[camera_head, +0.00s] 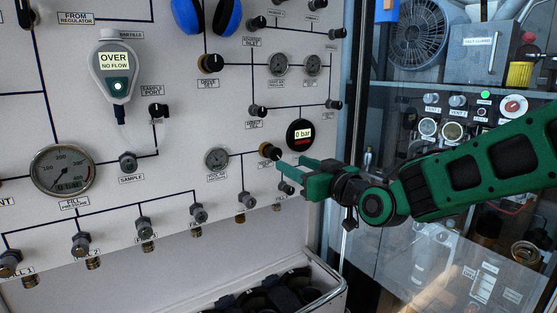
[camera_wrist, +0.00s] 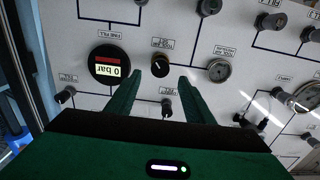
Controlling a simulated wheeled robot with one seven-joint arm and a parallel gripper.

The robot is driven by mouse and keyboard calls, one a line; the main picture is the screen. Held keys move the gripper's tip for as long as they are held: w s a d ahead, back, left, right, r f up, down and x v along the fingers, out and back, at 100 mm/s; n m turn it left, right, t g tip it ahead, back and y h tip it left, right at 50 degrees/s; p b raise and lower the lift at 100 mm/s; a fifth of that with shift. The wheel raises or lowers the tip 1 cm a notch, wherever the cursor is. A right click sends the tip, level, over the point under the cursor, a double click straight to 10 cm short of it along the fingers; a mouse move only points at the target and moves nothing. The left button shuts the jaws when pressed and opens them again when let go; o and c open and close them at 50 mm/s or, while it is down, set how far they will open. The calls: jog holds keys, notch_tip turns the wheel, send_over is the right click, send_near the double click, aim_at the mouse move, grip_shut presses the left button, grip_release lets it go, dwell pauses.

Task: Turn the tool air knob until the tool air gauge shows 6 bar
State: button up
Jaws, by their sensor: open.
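The tool air knob (camera_head: 269,151) is black with a brass-coloured collar in the head view. It also shows in the wrist view (camera_wrist: 160,65), a little beyond the fingertips and between them, with a pale mark on its face. My gripper (camera_head: 283,169) is open and empty, close to the knob at its lower right. In the wrist view the fingers (camera_wrist: 158,80) are spread, with no clear contact with the knob. The tool air gauge (camera_head: 217,159) is a small round dial left of the knob, also in the wrist view (camera_wrist: 219,70); its reading is too small to tell.
A black digital gauge (camera_head: 300,133) reading 0 bar is just above the gripper. Small valve knobs (camera_head: 285,187) sit below and beside it. A fill pressure gauge (camera_head: 63,171) is at left. A crate (camera_head: 255,278) stands below the panel; a glazed cabinet (camera_head: 455,75) is at right.

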aim_at(277, 156)
jog(key=x, duration=0.8)
jog(key=shift+w+a, duration=0.1)
jog(key=shift+c, duration=0.3)
jog(key=c, duration=1)
